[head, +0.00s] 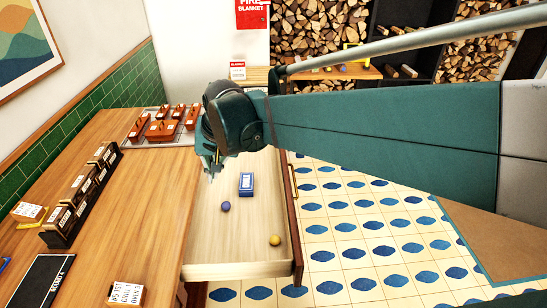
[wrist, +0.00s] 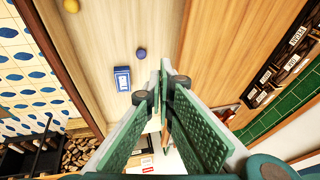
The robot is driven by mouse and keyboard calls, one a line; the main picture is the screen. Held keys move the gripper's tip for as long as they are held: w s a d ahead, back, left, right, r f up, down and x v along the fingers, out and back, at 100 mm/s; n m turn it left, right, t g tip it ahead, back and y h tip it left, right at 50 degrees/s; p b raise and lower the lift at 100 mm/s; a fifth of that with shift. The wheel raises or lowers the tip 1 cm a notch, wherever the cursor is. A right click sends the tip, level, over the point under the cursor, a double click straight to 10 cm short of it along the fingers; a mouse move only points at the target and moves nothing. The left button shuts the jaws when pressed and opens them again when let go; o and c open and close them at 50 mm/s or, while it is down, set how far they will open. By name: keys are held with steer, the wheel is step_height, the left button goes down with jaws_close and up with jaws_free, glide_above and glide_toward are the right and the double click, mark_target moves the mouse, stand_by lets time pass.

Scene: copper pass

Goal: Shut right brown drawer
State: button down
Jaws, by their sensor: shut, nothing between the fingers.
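The brown drawer (head: 215,245) stands pulled out from the wooden counter, and its pale inside shows. Its brown front panel (head: 298,255) with a brass handle (head: 291,182) is on the right side, over the tiled floor. In the wrist view the drawer's pale floor (wrist: 105,45) fills the upper left. Inside lie a blue box (head: 246,184), a purple ball (head: 226,206) and a yellow ball (head: 275,240). My gripper (head: 214,172) is shut and empty, pointing down near the drawer's counter side. Its fingertips also show in the wrist view (wrist: 166,68). My arm hides the drawer's far end.
The counter (head: 140,205) carries a dark rack of boxes (head: 82,190), a tray of brown blocks (head: 165,125) and small labelled cards. A green tiled wall (head: 60,130) borders it. The patterned floor (head: 370,230) right of the drawer front is clear.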

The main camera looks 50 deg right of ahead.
steer(key=w+d+f+m+g+p, duration=0.1)
steer(key=d+f+m, duration=0.15)
steer(key=d, duration=0.65)
steer(key=w+d+f+m+y+p, duration=0.15)
steer(key=d+m, duration=0.25)
steer(key=d, duration=0.5)
steer(key=w+d+f+m+g, duration=0.15)
steer(key=d+m, duration=0.25)
steer(key=d, duration=0.5)
steer(key=s+d+f+m, duration=0.4)
steer(key=s+d+f, duration=0.1)
steer(key=d, duration=0.6)
steer(key=s+d+f+m+y+p, duration=0.1)
steer(key=s+d+f+m, duration=0.2)
steer(key=s+d+f, duration=0.2)
steer(key=d+f, duration=0.3)
steer(key=d, duration=0.4)
steer(key=shift+s+m, duration=0.35)
steer(key=shift+s, duration=0.05)
steer(key=shift+f+y, duration=0.1)
steer(key=shift+y, duration=0.15)
